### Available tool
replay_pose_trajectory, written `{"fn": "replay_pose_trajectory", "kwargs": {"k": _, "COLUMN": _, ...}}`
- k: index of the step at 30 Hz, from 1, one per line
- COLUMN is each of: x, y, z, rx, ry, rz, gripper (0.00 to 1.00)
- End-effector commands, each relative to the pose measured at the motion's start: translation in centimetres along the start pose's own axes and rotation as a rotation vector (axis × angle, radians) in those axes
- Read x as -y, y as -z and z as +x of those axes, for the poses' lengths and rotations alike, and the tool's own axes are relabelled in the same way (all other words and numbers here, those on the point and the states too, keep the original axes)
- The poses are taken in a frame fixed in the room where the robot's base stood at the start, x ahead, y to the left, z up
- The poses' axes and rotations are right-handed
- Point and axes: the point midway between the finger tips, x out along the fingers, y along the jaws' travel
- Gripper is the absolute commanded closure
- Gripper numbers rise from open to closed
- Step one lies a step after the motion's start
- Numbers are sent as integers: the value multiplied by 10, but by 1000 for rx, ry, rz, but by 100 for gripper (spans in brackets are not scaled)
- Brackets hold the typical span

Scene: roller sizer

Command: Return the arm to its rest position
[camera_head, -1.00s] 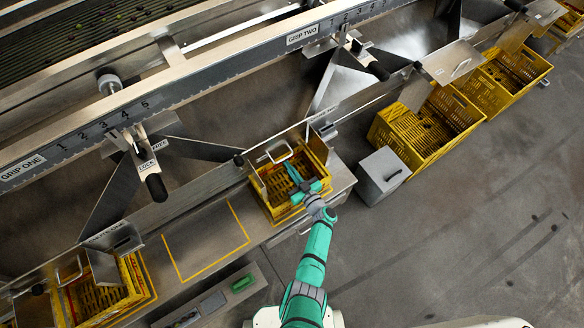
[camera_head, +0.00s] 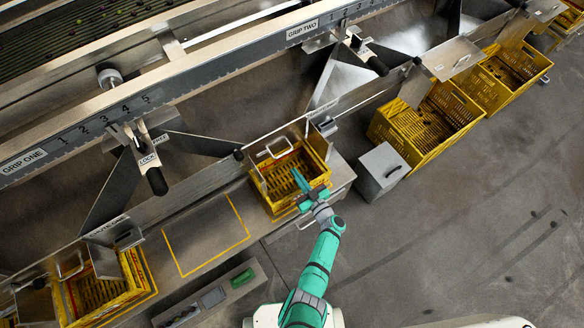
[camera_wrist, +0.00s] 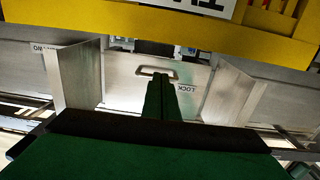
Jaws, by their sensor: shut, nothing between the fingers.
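My gripper (camera_head: 300,184) is at the near right edge of a yellow crate (camera_head: 262,190) on the metal bench. Its green fingers are together with nothing between them, and they point toward the crate's inside in the head view. In the wrist view the shut fingers (camera_wrist: 161,98) point at a metal gate with a handle (camera_wrist: 157,72). The yellow crate wall (camera_wrist: 150,22) fills the top of that view. My arm reaches up from the bottom of the head view.
An outlined empty space (camera_head: 205,235) lies left of the crate. Another yellow crate (camera_head: 98,290) sits at lower left. A grey box (camera_head: 382,172) and more yellow crates (camera_head: 425,125) stand at right. A lever marked LOCK (camera_head: 154,176) hangs from the rail. Open floor (camera_head: 450,215) lies right.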

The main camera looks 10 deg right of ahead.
Motion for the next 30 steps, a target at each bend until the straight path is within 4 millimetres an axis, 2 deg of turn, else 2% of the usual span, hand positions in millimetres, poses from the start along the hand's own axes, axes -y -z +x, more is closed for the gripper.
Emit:
{"fn": "replay_pose_trajectory", "kwargs": {"k": 6, "x": -2, "y": -23, "z": -33, "rx": 1, "ry": -5, "rz": 2, "gripper": 100}}
{"fn": "replay_pose_trajectory", "kwargs": {"k": 13, "x": -2, "y": -39, "z": -57, "rx": 0, "ry": -5, "rz": -1, "gripper": 100}}
{"fn": "replay_pose_trajectory", "kwargs": {"k": 18, "x": -1, "y": -44, "z": -62, "rx": 0, "ry": -2, "rz": -1, "gripper": 100}}
{"fn": "replay_pose_trajectory", "kwargs": {"k": 30, "x": 0, "y": -44, "z": -62, "rx": 0, "ry": -1, "rz": -1, "gripper": 100}}
